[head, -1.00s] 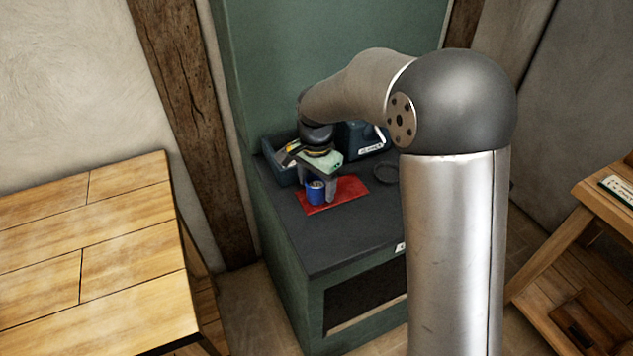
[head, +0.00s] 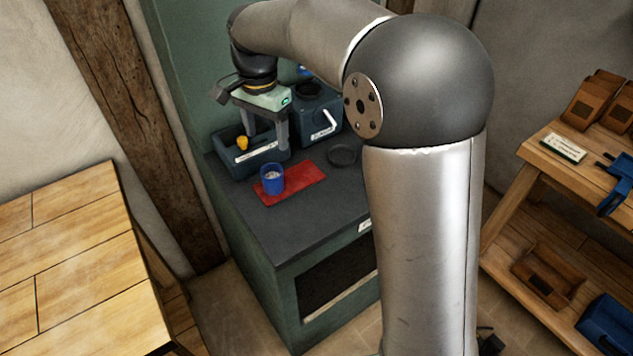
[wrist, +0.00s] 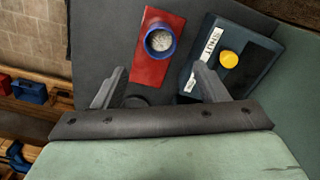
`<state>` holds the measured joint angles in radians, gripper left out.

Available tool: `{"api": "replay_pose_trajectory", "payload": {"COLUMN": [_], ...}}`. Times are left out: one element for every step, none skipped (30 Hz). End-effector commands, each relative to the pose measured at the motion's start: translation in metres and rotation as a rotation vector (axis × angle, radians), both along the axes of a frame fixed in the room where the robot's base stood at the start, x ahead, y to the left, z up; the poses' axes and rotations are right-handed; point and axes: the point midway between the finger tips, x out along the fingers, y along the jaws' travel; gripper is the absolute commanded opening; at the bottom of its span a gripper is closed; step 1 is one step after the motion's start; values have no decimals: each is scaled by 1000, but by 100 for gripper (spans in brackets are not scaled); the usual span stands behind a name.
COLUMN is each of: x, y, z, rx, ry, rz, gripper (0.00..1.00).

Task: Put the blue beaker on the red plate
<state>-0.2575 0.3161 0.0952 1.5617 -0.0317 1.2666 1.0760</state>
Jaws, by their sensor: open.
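The blue beaker (head: 272,179) stands upright on the left part of the red plate (head: 305,180), on the dark cabinet top. In the wrist view the beaker (wrist: 160,41) shows from above with pale grainy contents, resting on the red plate (wrist: 148,71). My gripper (head: 265,138) is open and empty, above and behind the beaker and clear of it. Its two fingers also show in the wrist view (wrist: 160,84), spread apart, with nothing between them.
A dark blue labelled bin (head: 247,160) with a yellow item (head: 242,143) stands behind the beaker. A blue-grey box (head: 318,110) with a white handle and a dark ring (head: 343,155) are to the right. The cabinet's front top (head: 300,225) is clear. A wooden table (head: 70,270) is at left.

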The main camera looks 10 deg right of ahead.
Motion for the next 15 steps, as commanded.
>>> {"api": "replay_pose_trajectory", "payload": {"x": [-1, -2, -7, -12, -19, -31, -42, -55, -75, -91, -108, -131, -148, -164, -185], "y": [-1, -3, -8, -13, -20, -32, -42, -54, -69, -81, -92, -106, -116, -124, -134], "z": [0, 1, 1, 1, 1, 1, 0, -2, -6, -9, -14, -21, -27, -34, -43], "rx": [0, -1, 0, -2, -2, -5, -6, -7, -9, -9, -10, -11, -11, -11, -11], "ry": [0, -1, -4, -5, -6, -9, -10, -12, -15, -18, -20, -23, -25, -28, -31], "rz": [2, 7, 21, 36, 58, 96, 130, 168, 227, 272, 319, 381, 425, 469, 526], "gripper": [66, 66, 66, 66, 66, 66, 66, 66, 66, 66, 66, 66, 66, 66, 66]}}
